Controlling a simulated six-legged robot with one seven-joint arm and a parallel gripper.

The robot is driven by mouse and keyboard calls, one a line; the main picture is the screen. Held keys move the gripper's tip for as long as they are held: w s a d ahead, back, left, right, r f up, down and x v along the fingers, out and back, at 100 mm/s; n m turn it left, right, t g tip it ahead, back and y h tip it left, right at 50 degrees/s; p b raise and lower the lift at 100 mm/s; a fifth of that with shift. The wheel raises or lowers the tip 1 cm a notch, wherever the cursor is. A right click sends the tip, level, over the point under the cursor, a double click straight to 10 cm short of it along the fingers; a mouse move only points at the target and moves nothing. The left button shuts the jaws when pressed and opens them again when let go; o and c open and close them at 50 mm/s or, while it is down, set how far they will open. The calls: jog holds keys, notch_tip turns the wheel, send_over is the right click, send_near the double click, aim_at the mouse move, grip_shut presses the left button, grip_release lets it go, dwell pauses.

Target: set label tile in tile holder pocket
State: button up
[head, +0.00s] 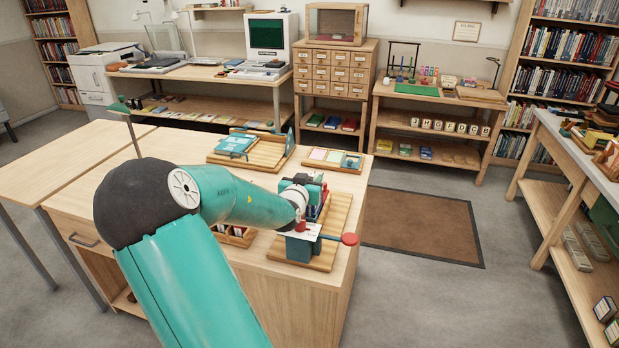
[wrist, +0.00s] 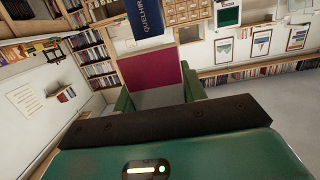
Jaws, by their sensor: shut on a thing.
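In the wrist view, the green fingers of my gripper (wrist: 157,88) are closed on the two side edges of a flat dark magenta tile (wrist: 150,74). In the head view, my gripper (head: 317,199) is low over the right part of the wooden desk, above a wooden board with a teal fixture (head: 301,247) that has a red round knob (head: 349,239). My arm and gripper hide part of this board. I cannot make out a tile pocket, nor tell whether the tile touches anything.
Behind the gripper lie a small tray with coloured tiles (head: 334,159) and a wooden tray with teal books (head: 262,153). A small divided box (head: 236,236) sits left of the fixture. The left desk top (head: 80,152) is mostly clear. A blue lettered panel (wrist: 146,17) shows beyond the tile.

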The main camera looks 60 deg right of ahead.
jog(key=shift+s+a+r, duration=0.15)
jog(key=shift+a, duration=0.4)
jog(key=shift+d+f, duration=0.15)
jog(key=shift+f, duration=0.1)
jog(key=shift+d+f, duration=0.15)
jog(key=shift+f, duration=0.25)
jog(key=shift+a+f, duration=0.1)
jog(key=shift+a, duration=0.15)
jog(key=shift+d+f, duration=0.15)
jog(key=shift+f, duration=1)
jog(key=shift+a, duration=0.25)
